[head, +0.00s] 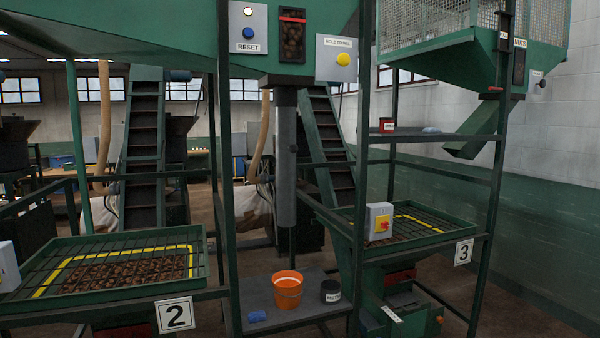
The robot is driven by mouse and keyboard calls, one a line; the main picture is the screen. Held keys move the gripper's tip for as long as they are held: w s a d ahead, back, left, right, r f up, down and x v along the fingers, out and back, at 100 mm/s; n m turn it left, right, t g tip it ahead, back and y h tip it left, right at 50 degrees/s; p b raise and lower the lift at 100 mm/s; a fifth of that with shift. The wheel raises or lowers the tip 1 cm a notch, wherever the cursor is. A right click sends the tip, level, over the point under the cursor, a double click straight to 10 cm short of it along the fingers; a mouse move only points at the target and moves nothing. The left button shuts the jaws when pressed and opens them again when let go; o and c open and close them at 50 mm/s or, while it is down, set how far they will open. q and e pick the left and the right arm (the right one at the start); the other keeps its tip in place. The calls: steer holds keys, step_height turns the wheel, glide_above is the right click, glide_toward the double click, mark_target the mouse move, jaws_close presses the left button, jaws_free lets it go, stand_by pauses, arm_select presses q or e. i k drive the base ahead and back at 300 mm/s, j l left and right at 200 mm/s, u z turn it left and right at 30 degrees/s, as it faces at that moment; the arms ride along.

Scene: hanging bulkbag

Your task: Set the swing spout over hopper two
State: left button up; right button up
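The swing spout, a grey pipe (286,165), hangs upright under the large green bin (180,45) in the middle of the head view. Its lower end is between the two hoppers, over neither grate. Hopper two (110,262) is at the left, a green tray with a dark grate, a yellow line and brown nuts under the bars. A sign reading 2 (175,315) is on its front. Neither of my grippers is in view.
Hopper three (400,224), with sign 3 (463,252), is at the right. Green frame posts (224,180) stand between spout and hopper two.

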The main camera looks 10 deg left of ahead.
mark_target(285, 99)
steer(key=i+l+u, duration=0.2)
steer(key=i, duration=0.25)
steer(key=i+l+u, duration=0.25)
steer(key=i, duration=0.2)
steer(key=i+j, duration=0.05)
steer(key=j, duration=0.05)
